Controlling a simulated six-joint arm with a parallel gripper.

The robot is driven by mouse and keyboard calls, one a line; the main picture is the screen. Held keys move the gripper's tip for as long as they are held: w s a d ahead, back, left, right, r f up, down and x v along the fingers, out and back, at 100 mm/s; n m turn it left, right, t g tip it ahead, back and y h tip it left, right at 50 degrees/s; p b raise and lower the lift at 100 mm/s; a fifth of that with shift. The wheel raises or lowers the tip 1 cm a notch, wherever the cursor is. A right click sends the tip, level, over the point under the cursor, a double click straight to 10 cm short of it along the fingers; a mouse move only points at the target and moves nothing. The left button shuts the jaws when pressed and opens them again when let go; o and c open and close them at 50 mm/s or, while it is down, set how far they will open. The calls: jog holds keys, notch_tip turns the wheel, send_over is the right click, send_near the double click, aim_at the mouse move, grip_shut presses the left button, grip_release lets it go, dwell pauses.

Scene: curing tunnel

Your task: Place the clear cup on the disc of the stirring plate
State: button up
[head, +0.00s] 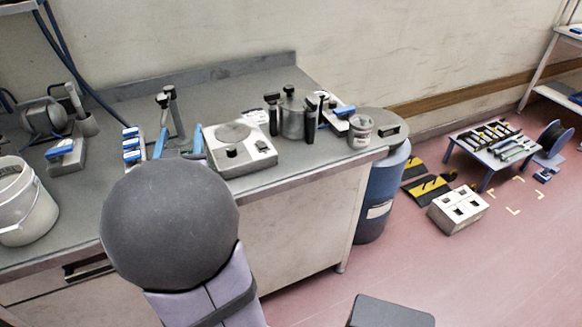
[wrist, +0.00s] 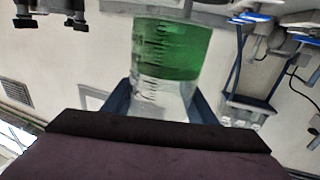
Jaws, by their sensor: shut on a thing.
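The clear cup (wrist: 168,55) has green contents and dark graduation marks. It fills the upper middle of the wrist view, between the two dark blue fingers of my gripper (wrist: 163,100), which is shut on it. The stirring plate (head: 257,150) is a pale box on the bench in the head view. Its round grey disc (head: 233,132) is on top and looks bare, with a dark knob in front. In the head view my round grey arm joint blocks part of the bench, and I cannot make out the cup or gripper there.
Right of the plate stand a grey lidded pot (head: 292,116), dark-handled tools and a small labelled tub (head: 361,131). Left of it are blue-handled tools (head: 160,143) and a blue-and-white rack (head: 132,145). A white bucket (head: 23,203) is at the far left of the bench.

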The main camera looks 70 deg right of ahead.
jog(key=s+d+m+g+h, duration=0.1)
jog(key=s+d+m+g, duration=0.3)
jog(key=s+d, duration=0.5)
jog(key=s+d+m+g+h+p, duration=0.1)
jog(key=s+d+m+g, duration=0.4)
jog(key=s+d+g, duration=0.4)
jog(key=s+d, duration=0.1)
jog(key=d, duration=0.6)
jog(key=shift+s+d+f+g, duration=0.25)
jog(key=shift+s+f+g, duration=0.05)
jog(key=shift+f, duration=0.05)
jog(key=shift+f+p, duration=0.5)
jog(key=shift+f, duration=4.3)
jog(key=shift+f, duration=0.1)
jog(key=shift+f, duration=0.15)
jog(key=o, duration=1.2)
